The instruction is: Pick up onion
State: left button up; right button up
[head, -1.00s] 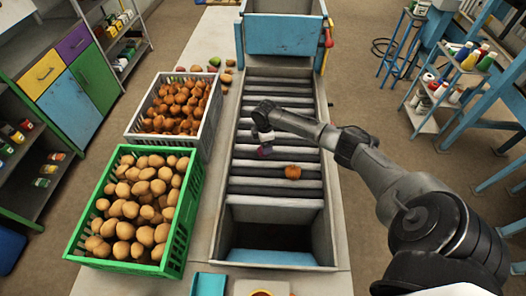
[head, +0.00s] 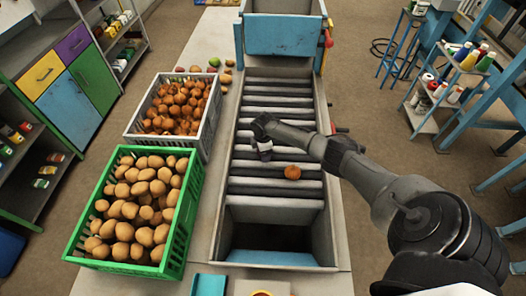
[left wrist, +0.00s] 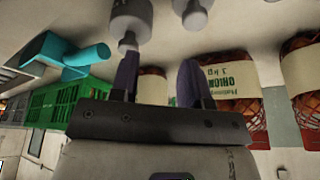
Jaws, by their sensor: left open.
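A lone orange-brown onion (head: 292,172) lies on the roller conveyor (head: 275,187) in the head view. My right gripper (head: 265,156) reaches in from the right and hangs over the rollers, left of and slightly beyond the onion, apart from it. Its fingers are too small to show whether they are open. More brown onions (head: 178,103) fill a grey crate (head: 206,128). My left gripper (left wrist: 157,75) shows only in the left wrist view, its two dark purple fingers apart with nothing clearly between them. The lone onion cannot be made out there.
A green crate (head: 188,205) of potatoes stands left of the conveyor. A blue-fronted bin (head: 285,35) closes the conveyor's far end. Several loose vegetables lie beyond the grey crate. In the left wrist view, sacks labelled onion (left wrist: 223,75) and the green crate (left wrist: 58,102) stand beyond my gripper.

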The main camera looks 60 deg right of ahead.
jog(key=c, duration=1)
jog(key=shift+r, duration=0.1)
